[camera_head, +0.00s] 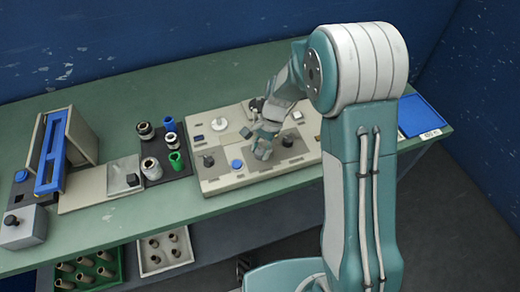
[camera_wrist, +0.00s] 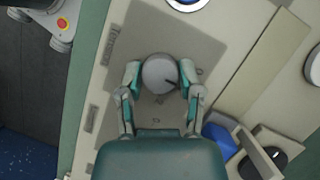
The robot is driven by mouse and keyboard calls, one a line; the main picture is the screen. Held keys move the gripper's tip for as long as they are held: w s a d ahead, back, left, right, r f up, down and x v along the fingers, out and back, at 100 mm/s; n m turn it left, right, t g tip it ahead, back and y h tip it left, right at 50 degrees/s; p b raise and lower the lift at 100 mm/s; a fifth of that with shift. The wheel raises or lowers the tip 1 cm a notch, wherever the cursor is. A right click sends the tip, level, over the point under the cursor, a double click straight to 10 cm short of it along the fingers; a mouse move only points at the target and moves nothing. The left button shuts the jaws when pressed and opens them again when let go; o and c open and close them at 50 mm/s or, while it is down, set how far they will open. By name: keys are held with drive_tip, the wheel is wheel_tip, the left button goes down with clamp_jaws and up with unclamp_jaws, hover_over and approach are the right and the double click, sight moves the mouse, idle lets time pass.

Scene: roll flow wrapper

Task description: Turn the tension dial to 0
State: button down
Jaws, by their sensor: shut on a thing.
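The tension dial (camera_wrist: 158,71) is a round grey knob on a darker grey plate, with a label at its side that appears to read "Tension" (camera_wrist: 118,45). A dark pointer line on its top runs toward the lower right in the wrist view. Small marks lie around it on the plate, too small to read surely. My gripper (camera_wrist: 161,84) has one finger on each side of the dial and is shut on it. In the head view my gripper (camera_head: 262,152) reaches down onto the control panel (camera_head: 218,182) and hides the dial.
On the panel are a blue button (camera_head: 237,164), a dark knob (camera_head: 208,161) and a white disc (camera_head: 219,124). A dark tray (camera_head: 179,173) with several rolls stands left of it. A blue tray (camera_head: 420,116) lies at the right. The table's front strip is clear.

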drive_tip(key=shift+w+n+g+h, duration=0.15)
drive_tip(key=shift+n+h, duration=0.15)
drive_tip(key=shift+n, duration=0.55)
drive_tip(key=shift+n+g+h, duration=0.15)
drive_tip(key=shift+n+h, duration=0.15)
drive_tip(key=shift+n, duration=0.55)
drive_tip(key=shift+c, duration=1.3)
unclamp_jaws()
drive_tip(key=v, duration=1.2)
drive_tip(key=shift+w+a, duration=0.1)
